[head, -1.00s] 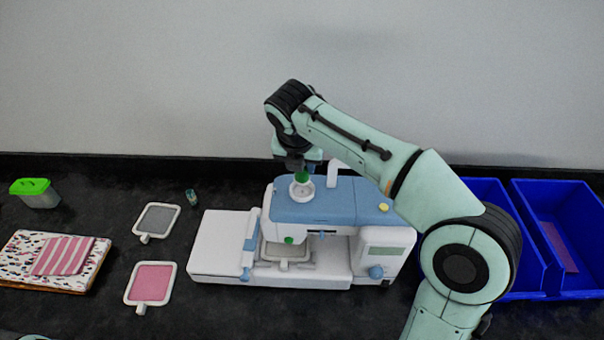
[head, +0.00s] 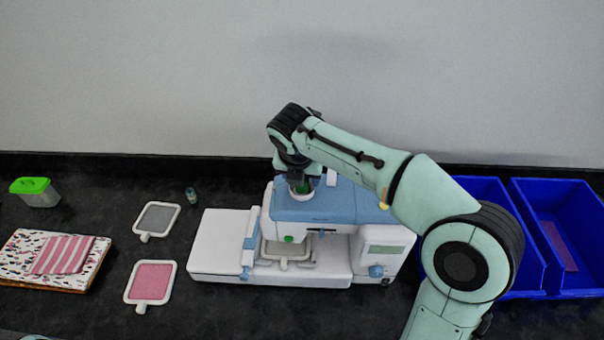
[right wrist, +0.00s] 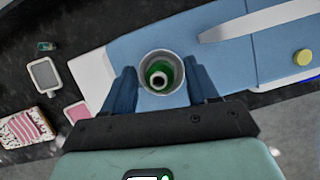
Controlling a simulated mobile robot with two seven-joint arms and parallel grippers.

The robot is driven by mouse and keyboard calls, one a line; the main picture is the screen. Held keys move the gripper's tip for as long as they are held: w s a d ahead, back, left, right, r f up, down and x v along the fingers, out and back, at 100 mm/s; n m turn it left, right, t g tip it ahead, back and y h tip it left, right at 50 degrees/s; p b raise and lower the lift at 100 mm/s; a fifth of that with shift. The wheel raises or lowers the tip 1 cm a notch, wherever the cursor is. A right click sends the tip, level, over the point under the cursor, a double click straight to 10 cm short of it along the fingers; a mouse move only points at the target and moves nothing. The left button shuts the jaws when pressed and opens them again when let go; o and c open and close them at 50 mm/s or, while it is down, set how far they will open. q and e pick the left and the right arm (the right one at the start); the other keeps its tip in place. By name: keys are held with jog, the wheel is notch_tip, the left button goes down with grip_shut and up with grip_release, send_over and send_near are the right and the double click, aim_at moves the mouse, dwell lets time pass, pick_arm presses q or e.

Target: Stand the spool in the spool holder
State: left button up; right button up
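The green spool (right wrist: 160,76) stands inside the round white cup of the spool holder (right wrist: 145,60) in the right wrist view. The holder is on top of the blue and white sewing machine (head: 322,206). My right gripper (right wrist: 161,84) is over the holder with its two blue fingers spread, one on each side of the cup, with the spool between them and no finger seen touching it. In the head view the right gripper (head: 302,184) hides most of the cup, and a bit of green shows between the fingers. My left gripper is not in view.
Blue bins (head: 540,290) stand right of the machine. Left of it lie a grey hoop (head: 157,218), a pink hoop (head: 151,282), a small teal spool (head: 192,197), folded fabric (head: 45,258) and a green-lidded box (head: 38,195). A white handle (head: 331,178) rises beside the holder.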

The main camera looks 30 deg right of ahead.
jog(key=shift+r, duration=0.3)
jog(key=v, duration=1.2)
